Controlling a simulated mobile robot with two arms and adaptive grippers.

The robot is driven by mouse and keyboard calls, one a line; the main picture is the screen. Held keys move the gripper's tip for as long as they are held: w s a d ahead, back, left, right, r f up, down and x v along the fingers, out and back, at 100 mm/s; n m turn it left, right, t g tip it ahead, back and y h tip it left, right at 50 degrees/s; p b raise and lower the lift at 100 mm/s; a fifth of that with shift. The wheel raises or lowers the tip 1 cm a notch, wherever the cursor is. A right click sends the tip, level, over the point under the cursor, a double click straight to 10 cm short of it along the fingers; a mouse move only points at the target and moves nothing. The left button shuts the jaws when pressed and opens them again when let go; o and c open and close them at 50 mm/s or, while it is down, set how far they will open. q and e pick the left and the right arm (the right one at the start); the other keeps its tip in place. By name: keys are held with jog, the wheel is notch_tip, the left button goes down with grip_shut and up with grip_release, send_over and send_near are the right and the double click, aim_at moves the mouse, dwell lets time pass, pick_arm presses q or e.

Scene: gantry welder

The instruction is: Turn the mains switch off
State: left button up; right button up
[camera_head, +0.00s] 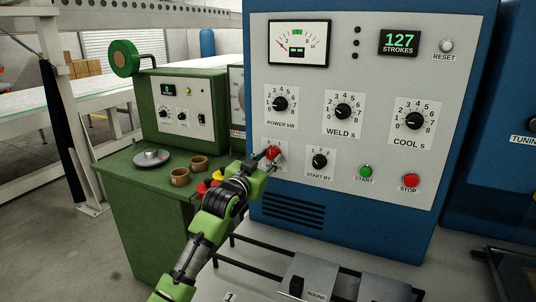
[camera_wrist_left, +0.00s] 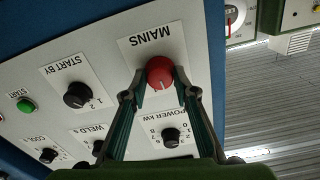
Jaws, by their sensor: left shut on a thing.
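The mains switch is a red round knob (camera_head: 272,152) on a white plate at the lower left of the grey panel (camera_head: 345,230). In the left wrist view the red knob (camera_wrist_left: 160,72) sits below the upside-down word MAINS. My left gripper (camera_head: 268,161) is at the knob in the head view. In the left wrist view its two fingers (camera_wrist_left: 158,88) are closed around the knob's sides. The gripper partly hides the plate and its markings, so I cannot tell the switch position. My right gripper is not in view.
Beside the mains switch is the START BY knob (camera_head: 320,161). The green start button (camera_head: 366,172) and red stop button (camera_head: 410,181) are further right. POWER kW knob (camera_head: 280,104) is just above. A green bench (camera_head: 130,185) with small pots stands at left.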

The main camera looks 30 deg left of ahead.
pick_arm(q)
jog(key=n+p, duration=0.2)
jog(key=n, duration=0.2)
jog(key=shift+n, duration=0.3)
dwell(0.3)
jog(key=o, duration=1.1)
jog(key=s, duration=1.2)
jog(key=shift+d, duration=0.4)
jog(key=shift+f, duration=0.15)
